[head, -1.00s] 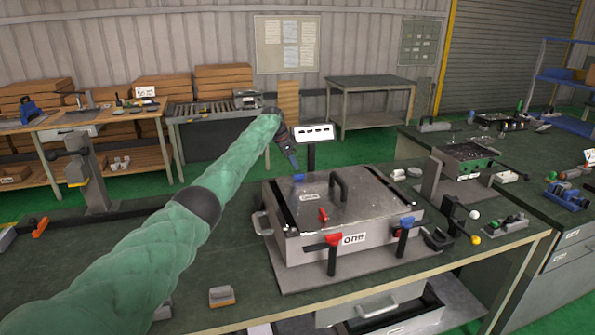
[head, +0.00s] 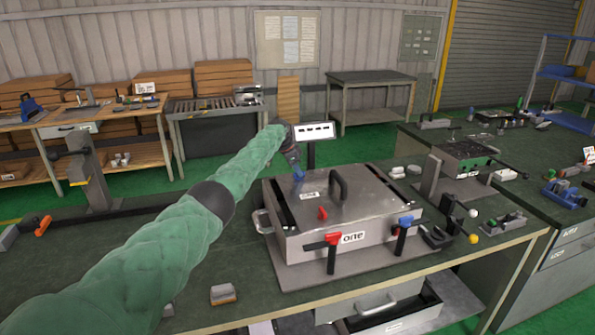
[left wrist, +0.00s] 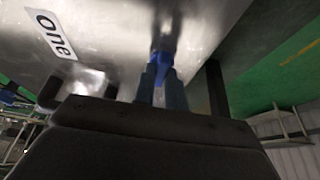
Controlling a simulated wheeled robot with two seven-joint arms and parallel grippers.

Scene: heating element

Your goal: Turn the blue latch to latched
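A metal box (head: 365,190) with a lid, black handle and label stands on the near bench. A blue latch (head: 298,175) is at the lid's back left; it also shows in the left wrist view (left wrist: 162,62). My left gripper (head: 294,164) has come down at this latch. In the left wrist view its two fingers (left wrist: 162,90) lie close together with the blue latch at their tips; whether they press on it is unclear. A second blue handle (head: 406,220) is on the box's front right. My right gripper is not in view.
A red handle (head: 333,239) on a post is at the box's front, and a small red knob (head: 322,214) is on the lid. A small display (head: 316,131) stands behind the box. A small block (head: 222,294) lies on the bench at front left.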

